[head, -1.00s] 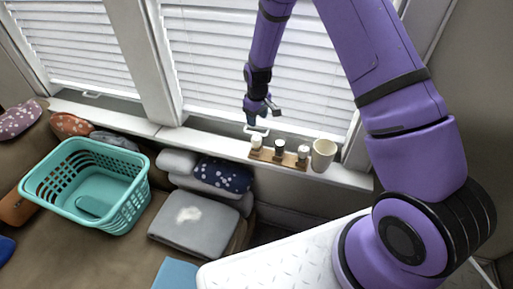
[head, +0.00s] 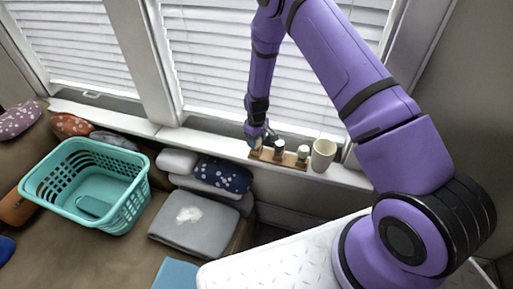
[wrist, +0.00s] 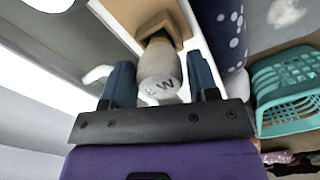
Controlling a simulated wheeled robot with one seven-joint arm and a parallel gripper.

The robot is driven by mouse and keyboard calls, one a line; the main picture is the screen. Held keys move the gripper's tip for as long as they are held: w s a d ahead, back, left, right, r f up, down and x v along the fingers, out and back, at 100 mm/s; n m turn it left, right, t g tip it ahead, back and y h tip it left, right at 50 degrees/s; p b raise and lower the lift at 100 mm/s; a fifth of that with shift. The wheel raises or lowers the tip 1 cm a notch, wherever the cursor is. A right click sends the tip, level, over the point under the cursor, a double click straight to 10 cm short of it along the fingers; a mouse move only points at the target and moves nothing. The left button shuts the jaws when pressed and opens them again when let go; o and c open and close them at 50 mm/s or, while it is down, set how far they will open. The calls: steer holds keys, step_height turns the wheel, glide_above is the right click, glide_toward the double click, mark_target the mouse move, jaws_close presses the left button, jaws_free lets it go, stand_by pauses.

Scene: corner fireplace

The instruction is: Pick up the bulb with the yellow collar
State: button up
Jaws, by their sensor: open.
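Several bulbs stand in a wooden rack (head: 268,158) on the window sill. My gripper (head: 257,140) is at the left end of the rack, over the left bulb, which it mostly hides in the head view. In the wrist view, my gripper (wrist: 159,66) is open, with one blue finger on each side of a pale bulb (wrist: 160,72) marked with a "W". The middle bulb (head: 279,145) and the right bulb (head: 303,151) stand to the right.
A cream mug (head: 323,155) stands just right of the rack on the narrow sill. The window blinds are close behind. A teal basket (head: 120,208), a dotted cushion (head: 223,175) and a grey cushion (head: 190,222) lie lower left.

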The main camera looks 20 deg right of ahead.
step_height(320, 180, down, 2)
steer(key=shift+f, duration=0.1)
steer(key=c, duration=0.7)
